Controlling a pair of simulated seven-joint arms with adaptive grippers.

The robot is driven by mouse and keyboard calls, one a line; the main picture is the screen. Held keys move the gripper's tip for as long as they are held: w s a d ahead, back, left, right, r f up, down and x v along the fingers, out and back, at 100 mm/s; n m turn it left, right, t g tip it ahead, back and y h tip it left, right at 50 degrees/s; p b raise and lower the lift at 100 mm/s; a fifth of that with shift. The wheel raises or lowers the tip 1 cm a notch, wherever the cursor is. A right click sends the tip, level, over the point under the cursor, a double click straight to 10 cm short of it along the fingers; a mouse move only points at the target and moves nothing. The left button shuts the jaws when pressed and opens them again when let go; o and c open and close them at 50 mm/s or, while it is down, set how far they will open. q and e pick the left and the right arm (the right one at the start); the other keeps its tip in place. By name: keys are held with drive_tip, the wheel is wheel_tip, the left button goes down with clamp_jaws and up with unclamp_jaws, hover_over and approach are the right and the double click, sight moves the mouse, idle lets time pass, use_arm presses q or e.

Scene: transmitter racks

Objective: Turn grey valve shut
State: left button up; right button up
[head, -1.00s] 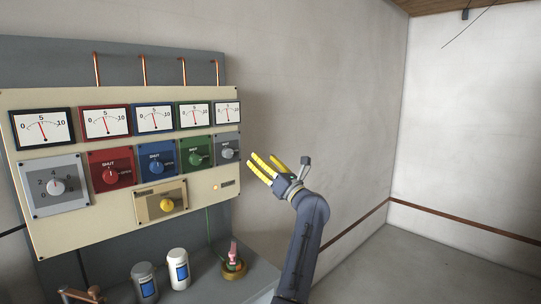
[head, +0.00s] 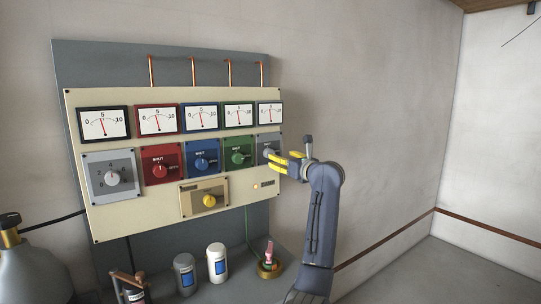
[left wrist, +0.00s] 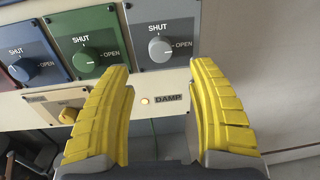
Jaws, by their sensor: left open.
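The grey valve (left wrist: 160,47) is a round knob on a small grey plate marked SHUT above and OPEN to the right. Its pointer appears to face right, toward OPEN. In the head view, its plate (head: 262,146) is at the panel's right end, partly hidden by my gripper. My left gripper (head: 272,160) is open in front of it, its yellow fingers toward the panel. In the left wrist view, the gap between the fingertips (left wrist: 162,68) is just below the knob, with nothing held. I cannot tell whether the fingers touch the panel. My right gripper is not in view.
Green (left wrist: 87,59), blue (head: 203,158) and red (head: 160,170) valves sit left of it. A yellow knob (head: 209,201) and a lit DAMP lamp (left wrist: 145,100) are below. Bottles (head: 217,263) and a pink-topped object (head: 269,252) stand on the shelf. Right of the panel is free.

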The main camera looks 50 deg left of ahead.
sight(269, 153)
use_arm(q)
drive_tip(key=a, duration=0.3)
drive_tip(key=w+a, duration=0.1)
drive_tip(key=a, duration=0.5)
drive_tip(key=shift+w+a, duration=0.15)
drive_tip(key=shift+w, duration=0.25)
drive_tip(key=shift+c, duration=0.5)
clamp_jaws()
